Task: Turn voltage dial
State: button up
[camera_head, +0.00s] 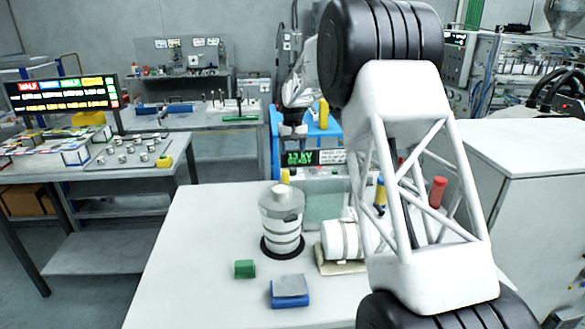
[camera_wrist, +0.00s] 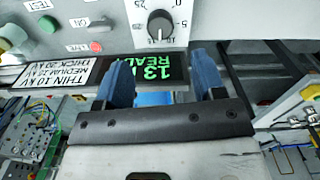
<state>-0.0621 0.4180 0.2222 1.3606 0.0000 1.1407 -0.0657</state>
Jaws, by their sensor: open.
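The voltage dial (camera_wrist: 160,25) is a round black knob on a pale panel with a printed number scale. It shows at the top middle of the wrist view, with a light pointer line near vertical. My gripper (camera_wrist: 163,76) has two blue fingers, open and apart with nothing between them. The dial lies beyond the fingertips, between their lines, and I see no contact. A display (camera_wrist: 157,68) with green text reading "13" and "READY" sits beside the dial, partly covered by a finger. The display also shows in the head view (camera_head: 315,158), where I cannot make out the dial.
In the wrist view, a setting label (camera_wrist: 65,75) lists thin, medium and thick voltages. A green button (camera_wrist: 42,28) and a red button (camera_wrist: 95,47) are nearby. In the head view, a white banded container (camera_head: 281,222) and blue block (camera_head: 290,292) stand on the front table.

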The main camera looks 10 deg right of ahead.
aim_at(292, 168)
jog(key=shift+f, duration=0.2)
jog(key=shift+f, duration=3.75)
jog(key=shift+c, duration=0.3)
jog(key=c, duration=0.8)
jog(key=shift+c, duration=0.2)
jog(key=shift+n, duration=0.4)
jog(key=n, duration=0.3)
jog(key=shift+n, duration=0.5)
